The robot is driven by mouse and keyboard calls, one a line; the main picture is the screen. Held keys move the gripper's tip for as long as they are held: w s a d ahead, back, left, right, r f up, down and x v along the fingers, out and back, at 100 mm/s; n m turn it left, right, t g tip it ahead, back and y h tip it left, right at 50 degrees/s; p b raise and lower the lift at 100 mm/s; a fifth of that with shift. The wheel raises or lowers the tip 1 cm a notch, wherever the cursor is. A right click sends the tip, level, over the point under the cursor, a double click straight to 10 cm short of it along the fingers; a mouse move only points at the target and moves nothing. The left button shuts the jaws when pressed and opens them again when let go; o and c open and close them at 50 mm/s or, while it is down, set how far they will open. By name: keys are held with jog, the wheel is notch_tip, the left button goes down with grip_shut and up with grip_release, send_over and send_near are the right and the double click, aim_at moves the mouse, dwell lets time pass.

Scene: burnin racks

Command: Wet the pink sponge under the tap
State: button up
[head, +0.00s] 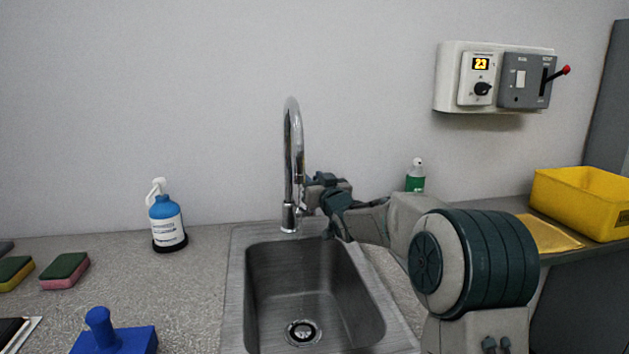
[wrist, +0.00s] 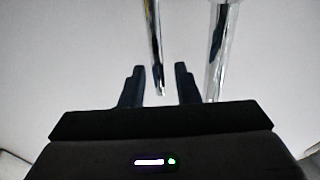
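The pink sponge (head: 64,274), with a dark green top layer, lies on the counter at the left in the head view. The chrome tap (head: 293,150) stands upright behind the sink (head: 236,300), and no water shows under its spout. My gripper (head: 309,205) is close to the right side of the tap's lower part; nothing is held in it. In the wrist view my gripper (wrist: 159,75) has its two dark fingers apart. A thin chrome rod lies between them, likely the tap's lever, with a gap on both sides. A thicker chrome pipe (wrist: 217,60) stands just right of the fingers.
A yellow-green sponge (head: 14,274) lies left of the pink one. A blue pump bottle (head: 166,219), a blue handled block (head: 115,338), a green bottle (head: 415,177) and a yellow bin (head: 583,203) stand on the counter. A wall control box (head: 496,78) hangs upper right.

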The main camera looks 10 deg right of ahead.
jog(key=v, duration=1.4)
jog(key=shift+a, duration=0.1)
